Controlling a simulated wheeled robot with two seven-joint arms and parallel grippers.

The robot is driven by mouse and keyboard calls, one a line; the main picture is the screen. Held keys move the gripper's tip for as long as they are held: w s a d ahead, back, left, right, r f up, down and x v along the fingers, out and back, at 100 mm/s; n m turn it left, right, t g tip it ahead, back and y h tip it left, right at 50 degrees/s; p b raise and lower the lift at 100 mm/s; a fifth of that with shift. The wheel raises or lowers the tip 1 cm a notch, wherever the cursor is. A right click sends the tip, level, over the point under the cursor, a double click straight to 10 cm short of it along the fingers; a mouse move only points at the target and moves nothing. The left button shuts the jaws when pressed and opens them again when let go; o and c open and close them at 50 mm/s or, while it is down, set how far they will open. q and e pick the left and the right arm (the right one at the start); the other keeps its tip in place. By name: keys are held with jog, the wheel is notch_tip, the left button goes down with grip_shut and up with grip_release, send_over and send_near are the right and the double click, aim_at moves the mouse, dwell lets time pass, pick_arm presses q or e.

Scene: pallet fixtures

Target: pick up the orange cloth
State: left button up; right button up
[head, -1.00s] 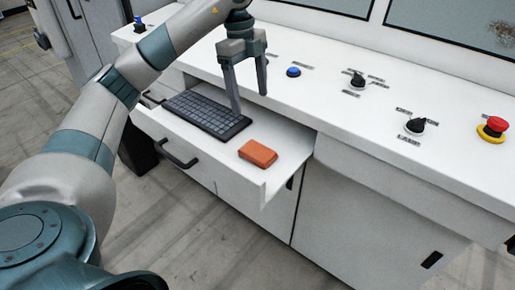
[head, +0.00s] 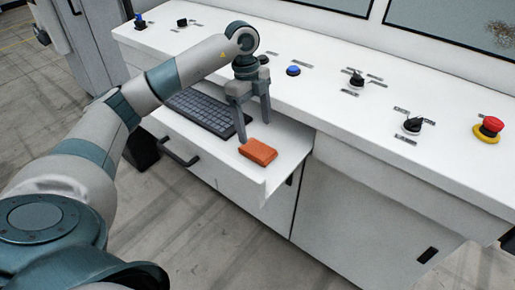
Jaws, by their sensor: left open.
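The orange cloth (head: 259,152), a small folded block, lies in the open white drawer (head: 268,187) near its right front corner. My left gripper (head: 257,132) is open and empty, pointing down over the drawer. Its left fingertip is at the cloth's back left edge in the picture, and its right finger is behind the cloth. I cannot tell whether either finger touches it. My right gripper is not in view.
A black keyboard (head: 202,110) lies in the drawer left of the cloth. Above the drawer is a white console (head: 330,110) with a blue button (head: 293,71), black knobs (head: 356,80) and a red emergency button (head: 491,127). The drawer has a black handle (head: 178,155).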

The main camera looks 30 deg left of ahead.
aim_at(257, 148)
pick_arm(q)
jog(key=shift+d+f, duration=0.2)
jog(key=shift+f, duration=1.2)
jog(key=shift+p, duration=0.35)
jog(key=shift+f+p, duration=0.5)
jog(key=shift+f, duration=0.1)
notch_tip(257, 148, down, 3)
jog(key=shift+d+f+p, duration=0.1)
jog(key=shift+p, duration=0.6)
jog(key=shift+w+f, duration=0.1)
jog(key=shift+f, duration=0.3)
